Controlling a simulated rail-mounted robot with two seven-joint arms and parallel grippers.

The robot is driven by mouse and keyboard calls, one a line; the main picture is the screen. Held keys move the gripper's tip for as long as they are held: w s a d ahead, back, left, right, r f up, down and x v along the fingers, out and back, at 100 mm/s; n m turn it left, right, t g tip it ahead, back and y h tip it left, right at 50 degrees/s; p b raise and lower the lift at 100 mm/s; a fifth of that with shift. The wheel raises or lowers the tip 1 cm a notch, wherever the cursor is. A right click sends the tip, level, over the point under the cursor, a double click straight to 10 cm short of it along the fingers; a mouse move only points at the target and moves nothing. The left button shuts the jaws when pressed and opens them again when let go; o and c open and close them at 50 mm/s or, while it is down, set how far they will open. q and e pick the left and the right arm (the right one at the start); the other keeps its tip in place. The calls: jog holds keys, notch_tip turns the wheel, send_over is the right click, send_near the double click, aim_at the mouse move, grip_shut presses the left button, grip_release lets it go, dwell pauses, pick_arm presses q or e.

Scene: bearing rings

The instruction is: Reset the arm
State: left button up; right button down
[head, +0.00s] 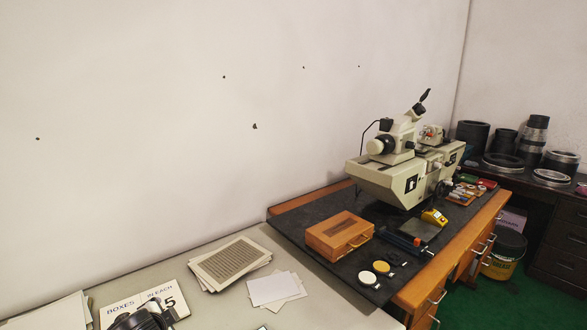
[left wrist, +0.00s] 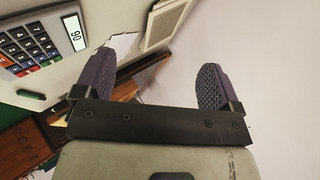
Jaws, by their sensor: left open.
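My left gripper (left wrist: 165,68) shows in the left wrist view. Its two purple textured fingers stand wide apart, with nothing between them. Behind the fingers are the pale wall and, at upper left, part of a tilted-looking table scene with a calculator (left wrist: 38,45) and a sheet of paper (left wrist: 163,22). Nothing touches the fingers.
A pale table with printed sheets (head: 230,262) and blank cards (head: 273,288) is at front left. The bench on the right holds a wooden box (head: 338,233) and a beige machine (head: 400,180).

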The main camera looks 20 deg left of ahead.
pick_arm(q)
jog(key=s+d+f+n+t+h, duration=0.1)
jog(key=s+d+f, duration=0.2)
jog(key=s+d, duration=0.3)
jog(key=s+d+f+n+t+h, duration=0.1)
jog(key=s+d+f+h, duration=0.15)
jog(key=s+d, duration=0.45)
jog(key=s+d+f+n+g+h+p, duration=0.1)
jog(key=s+d+f+g, duration=0.25)
jog(key=s+f, duration=0.45)
jog(key=s+d+f+n+g+h, duration=0.1)
jog(key=s+d+f+g, duration=0.2)
jog(key=s+d+f, duration=0.35)
jog(key=w+r+p+v, duration=0.1)
jog(key=w+p+v, duration=0.2)
jog(key=p+v, duration=1.5)
jog(key=w+r+p+v, duration=0.1)
jog(key=w+p+v, duration=0.3)
jog(key=p+v, duration=1.4)
jog(key=shift+r+p, duration=0.35)
jog(key=shift+p, duration=0.55)
jog(key=shift+a, duration=0.1)
